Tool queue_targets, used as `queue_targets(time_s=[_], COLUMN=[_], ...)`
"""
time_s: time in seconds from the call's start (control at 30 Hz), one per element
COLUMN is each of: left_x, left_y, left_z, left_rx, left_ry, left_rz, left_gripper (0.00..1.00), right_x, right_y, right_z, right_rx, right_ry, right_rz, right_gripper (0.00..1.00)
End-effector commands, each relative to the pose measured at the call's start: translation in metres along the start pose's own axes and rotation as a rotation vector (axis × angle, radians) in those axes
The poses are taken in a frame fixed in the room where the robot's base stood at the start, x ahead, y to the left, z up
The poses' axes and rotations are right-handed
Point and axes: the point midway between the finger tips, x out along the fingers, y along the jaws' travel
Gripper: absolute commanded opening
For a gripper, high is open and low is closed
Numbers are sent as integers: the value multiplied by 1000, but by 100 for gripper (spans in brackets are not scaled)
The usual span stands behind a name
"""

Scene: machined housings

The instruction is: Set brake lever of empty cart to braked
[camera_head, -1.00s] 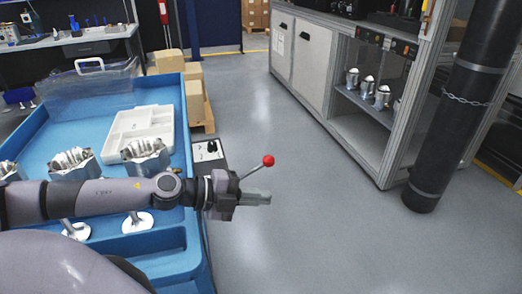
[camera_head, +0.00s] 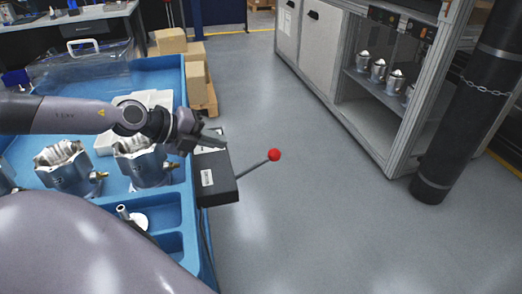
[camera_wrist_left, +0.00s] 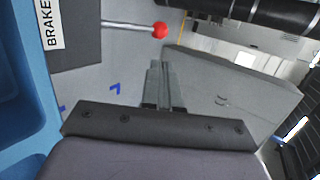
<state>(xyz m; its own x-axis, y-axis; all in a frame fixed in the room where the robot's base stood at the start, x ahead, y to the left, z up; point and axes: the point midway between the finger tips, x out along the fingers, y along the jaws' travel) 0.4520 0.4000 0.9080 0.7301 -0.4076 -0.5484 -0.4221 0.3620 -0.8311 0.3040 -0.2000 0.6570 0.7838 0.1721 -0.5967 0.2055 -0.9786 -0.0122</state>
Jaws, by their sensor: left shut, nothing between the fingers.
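The brake lever is a thin metal rod with a red ball knob (camera_head: 274,155). It sticks out to the right from a black box (camera_head: 216,180) with a white label on the side of the blue cart (camera_head: 165,75). In the left wrist view the red knob (camera_wrist_left: 160,30) and the label (camera_wrist_left: 50,24), reading "BRAKE", show near the top. My left gripper (camera_head: 215,138) is shut and empty, above the box's far end and apart from the lever. Its closed fingers (camera_wrist_left: 160,85) also show in the wrist view. My right gripper is not in view.
The blue cart carries machined metal housings (camera_head: 140,160) and a white tray (camera_head: 150,100). Cardboard boxes (camera_head: 195,75) stand on a pallet behind it. A cabinet with shelved parts (camera_head: 378,70) and a black column (camera_head: 465,110) are at right. Grey floor (camera_head: 300,220) lies clear between.

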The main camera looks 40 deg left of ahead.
Motion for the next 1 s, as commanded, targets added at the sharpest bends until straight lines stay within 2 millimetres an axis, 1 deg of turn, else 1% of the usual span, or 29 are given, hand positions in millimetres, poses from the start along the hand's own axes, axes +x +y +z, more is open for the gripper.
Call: queue_targets(time_s=[0.23,0.67,1.0], left_x=[4,26,61], left_y=[0,0,-1], left_z=[-1,0,0], left_rx=[-1,-2,-4], left_ry=[5,1,1], left_rz=[-3,-2,-5], left_gripper=[0,0,0], right_x=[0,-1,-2], right_y=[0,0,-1], right_z=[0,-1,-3], right_rx=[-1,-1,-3], right_ry=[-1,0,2], right_rz=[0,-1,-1], right_gripper=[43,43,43])
